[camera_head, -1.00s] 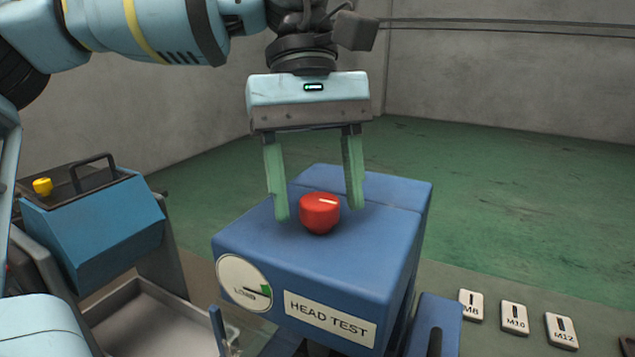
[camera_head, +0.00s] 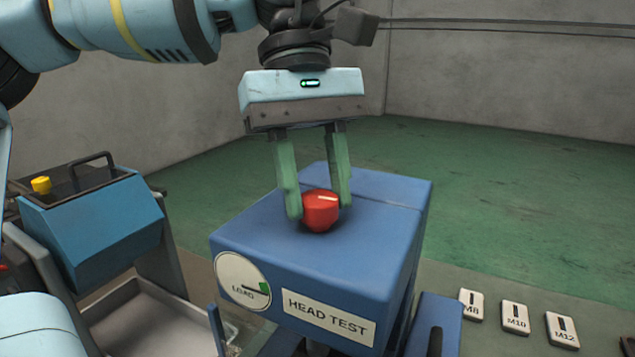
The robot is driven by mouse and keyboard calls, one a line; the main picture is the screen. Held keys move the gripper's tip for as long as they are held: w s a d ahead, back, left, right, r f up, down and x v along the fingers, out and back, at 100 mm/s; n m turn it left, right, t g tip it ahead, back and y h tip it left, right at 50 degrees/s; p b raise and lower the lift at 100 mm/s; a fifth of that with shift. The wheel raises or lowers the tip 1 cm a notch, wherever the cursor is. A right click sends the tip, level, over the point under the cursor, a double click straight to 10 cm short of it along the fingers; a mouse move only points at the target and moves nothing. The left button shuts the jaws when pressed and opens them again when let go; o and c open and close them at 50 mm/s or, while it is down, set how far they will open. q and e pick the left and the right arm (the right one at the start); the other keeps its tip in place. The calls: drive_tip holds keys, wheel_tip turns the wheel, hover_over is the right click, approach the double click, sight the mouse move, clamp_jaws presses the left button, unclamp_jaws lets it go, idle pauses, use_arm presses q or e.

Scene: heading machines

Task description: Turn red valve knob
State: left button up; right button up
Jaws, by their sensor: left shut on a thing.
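The red valve knob (camera_head: 321,212) sits on top of the blue box labelled HEAD TEST (camera_head: 270,245). A pale line shows on the knob's top. My left gripper (camera_head: 319,210) comes down from above with its two green fingers shut on the knob, one on its left side and one at its right, behind. A round gauge marked LOAD (camera_head: 243,281) is on the box's front face, with a green zone at its right. My right gripper is not in view.
A blue machine housing with a black handle and yellow button (camera_head: 90,220) stands at the left, above a grey tray (camera_head: 150,320). Labelled tiles, including M10 (camera_head: 515,318), lie at the lower right. Open green floor (camera_head: 500,200) lies behind the box.

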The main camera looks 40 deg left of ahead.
use_arm(q)
drive_tip(key=n+t, duration=0.1)
drive_tip(key=n, duration=0.2)
drive_tip(key=shift+h+b, duration=0.3)
drive_tip(key=shift+b, duration=0.1)
drive_tip(key=n+t, duration=0.1)
drive_tip(key=n, duration=0.1)
drive_tip(key=n+t+b, duration=0.1)
drive_tip(key=n, duration=0.2)
drive_tip(key=shift+s, duration=0.2)
drive_tip(key=n+t+y+b, duration=0.1)
drive_tip(key=n, duration=0.3)
drive_tip(key=shift+s, duration=0.1)
drive_tip(key=n+t+y+b, duration=0.1)
drive_tip(key=n, duration=0.3)
drive_tip(key=shift+d, duration=0.1)
drive_tip(key=shift+t, duration=0.3)
drive_tip(key=shift+s+n, duration=0.1)
drive_tip(key=shift+n, duration=0.3)
drive_tip(key=o, duration=1)
